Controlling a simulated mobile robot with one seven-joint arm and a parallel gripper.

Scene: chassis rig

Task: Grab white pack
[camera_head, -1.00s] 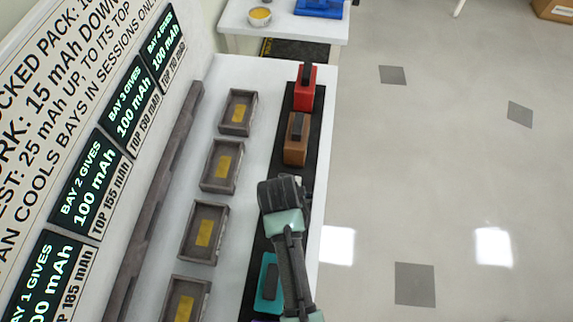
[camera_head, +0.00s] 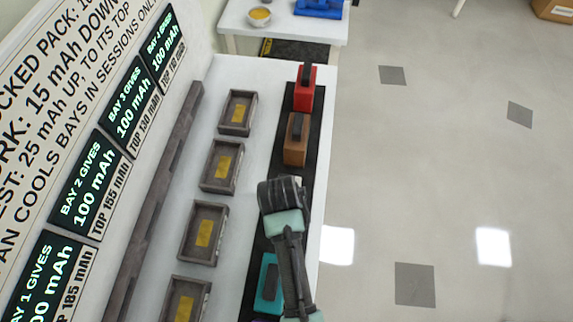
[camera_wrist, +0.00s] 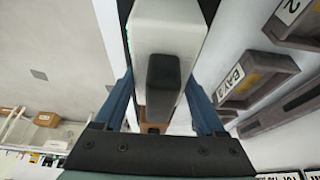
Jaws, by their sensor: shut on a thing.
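The white pack (camera_wrist: 195,22) with its dark grey handle (camera_wrist: 163,80) fills the middle of the wrist view. My gripper (camera_wrist: 160,95) is shut on it, with one blue finger on each side. In the head view my gripper (camera_head: 281,195) is over the black strip (camera_head: 291,178), between the brown pack and the teal pack. The white pack is mostly or wholly hidden behind my wrist there. I cannot tell whether it touches the strip.
A red pack (camera_head: 304,92) and a brown pack (camera_head: 294,152) stand on the strip beyond my gripper. A teal pack (camera_head: 266,285) is nearer. Several grey bay trays (camera_head: 219,165) line the table to the left. Open floor lies to the right.

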